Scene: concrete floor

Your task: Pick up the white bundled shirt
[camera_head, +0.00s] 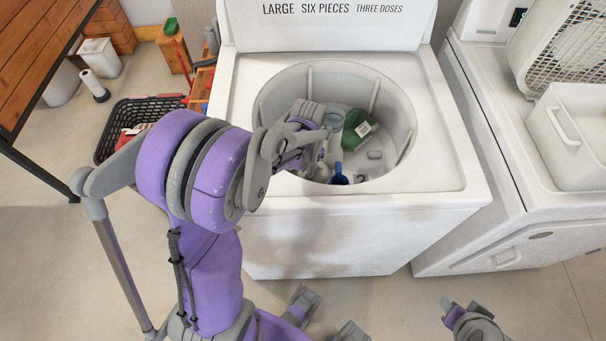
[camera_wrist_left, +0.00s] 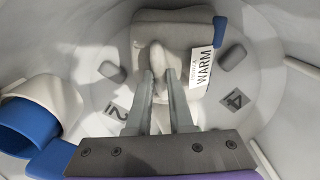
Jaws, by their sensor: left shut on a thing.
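The washer drum (camera_head: 285,95) is open at the top, and my left gripper (camera_head: 318,140) reaches down into it. In the left wrist view, a pale grey-white bundled cloth (camera_wrist_left: 180,32) lies on the drum floor, with a white tag reading WARM on its right side. My left gripper (camera_wrist_left: 159,76) is shut on a raised fold of this cloth. In the head view my left arm hides most of the cloth. Part of my right arm (camera_head: 470,322) shows at the bottom right, with its jaws too unclear to read.
A white-and-blue container (camera_wrist_left: 55,100) lies left in the wrist view. Numbered tags lie on the drum floor. A white bin (camera_head: 575,135) stands right; a black basket (camera_head: 110,140) stands left.

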